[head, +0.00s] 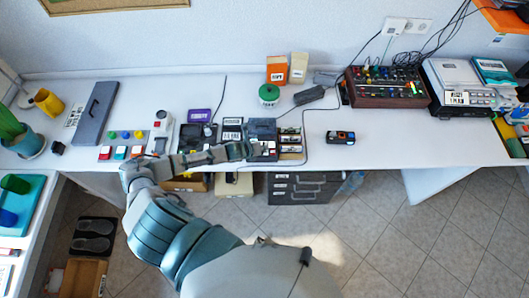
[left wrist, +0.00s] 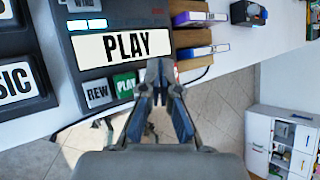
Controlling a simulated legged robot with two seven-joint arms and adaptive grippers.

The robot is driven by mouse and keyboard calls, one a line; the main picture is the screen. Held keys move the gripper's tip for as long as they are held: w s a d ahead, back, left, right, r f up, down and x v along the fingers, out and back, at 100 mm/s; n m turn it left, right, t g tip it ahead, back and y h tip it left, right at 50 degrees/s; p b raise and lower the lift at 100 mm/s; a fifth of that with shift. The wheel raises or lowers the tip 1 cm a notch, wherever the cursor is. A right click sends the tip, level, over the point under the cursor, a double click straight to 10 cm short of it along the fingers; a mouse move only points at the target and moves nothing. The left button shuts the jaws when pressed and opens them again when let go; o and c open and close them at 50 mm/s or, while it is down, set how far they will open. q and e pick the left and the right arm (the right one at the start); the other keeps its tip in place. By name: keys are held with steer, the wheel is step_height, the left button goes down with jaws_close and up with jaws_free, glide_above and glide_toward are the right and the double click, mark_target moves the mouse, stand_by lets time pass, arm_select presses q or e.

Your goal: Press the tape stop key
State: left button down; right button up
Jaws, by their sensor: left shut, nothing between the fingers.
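The tape player (head: 262,127) is a dark box near the front edge of the white table in the head view. In the left wrist view it carries a large PLAY label (left wrist: 120,46). Along its near edge are a grey REW key (left wrist: 97,94) and a green PLAY key (left wrist: 124,85). My left gripper (left wrist: 159,64) is shut and empty, its tips just right of the green key, over the key row. The tips hide what lies beneath; a sliver of red shows beside them. I cannot tell whether they touch. The left gripper (head: 252,149) also reaches the player's front in the head view. My right gripper is not seen.
A rack of cassettes (head: 290,143) stands right of the player. Black labelled boxes (head: 197,137) stand to its left. A small dark device (head: 340,137) lies further right, with a cable nearby. Clear table lies beyond that device.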

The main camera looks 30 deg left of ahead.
arm_select(q)
steer(key=shift+d+r, duration=0.2)
steer(key=shift+d, duration=0.35)
steer(key=shift+a, duration=0.1)
steer(key=shift+a+f, duration=0.15)
steer(key=shift+a, duration=0.25)
steer(key=shift+d, duration=0.35)
steer(key=shift+a+f, duration=0.2)
steer(key=shift+f, duration=0.1)
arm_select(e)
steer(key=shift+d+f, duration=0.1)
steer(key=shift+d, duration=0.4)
arm_select(q)
steer(key=shift+a, duration=0.15)
